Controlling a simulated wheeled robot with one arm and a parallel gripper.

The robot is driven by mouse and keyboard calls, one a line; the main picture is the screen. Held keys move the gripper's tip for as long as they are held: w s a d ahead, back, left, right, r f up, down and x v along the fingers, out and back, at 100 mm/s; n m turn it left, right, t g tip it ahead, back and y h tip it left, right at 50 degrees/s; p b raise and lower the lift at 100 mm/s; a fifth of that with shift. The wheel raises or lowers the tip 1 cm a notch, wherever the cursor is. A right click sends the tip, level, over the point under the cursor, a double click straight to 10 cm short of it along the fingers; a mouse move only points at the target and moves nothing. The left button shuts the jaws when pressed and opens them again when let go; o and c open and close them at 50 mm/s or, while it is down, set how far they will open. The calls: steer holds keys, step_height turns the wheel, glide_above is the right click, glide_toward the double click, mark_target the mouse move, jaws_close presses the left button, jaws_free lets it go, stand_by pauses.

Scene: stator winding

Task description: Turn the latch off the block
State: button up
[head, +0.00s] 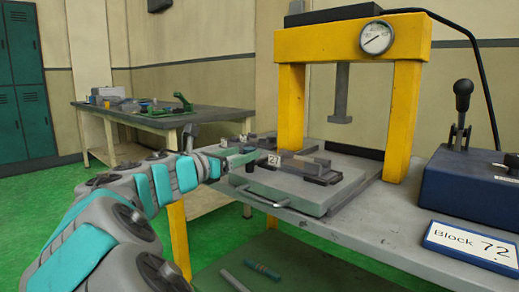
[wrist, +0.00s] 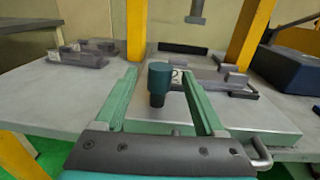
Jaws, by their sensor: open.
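My gripper (wrist: 160,74) is open, its two green fingers on either side of a dark teal round-topped knob (wrist: 158,82). The knob stands upright between the fingers, with gaps visible on both sides. It looks like the latch's handle, but I cannot tell how it joins the block. A grey block (wrist: 208,76) with a white tag marked 2 lies just beyond on the grey plate (wrist: 255,115). In the head view my gripper (head: 240,158) reaches in from the left, beside the block (head: 308,163), and its fingers partly hide the knob.
A yellow press frame (head: 290,105) with a gauge and raised ram stands over the plate (head: 330,200), which has a front handle. Another grey block (wrist: 80,57) lies at left.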

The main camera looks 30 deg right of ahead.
mark_target(257, 160)
steer(key=x, duration=0.6)
steer(key=shift+w+d, duration=0.1)
steer(key=shift+d, duration=0.15)
steer(key=shift+c, duration=0.4)
jaws_close()
stand_by(0.8)
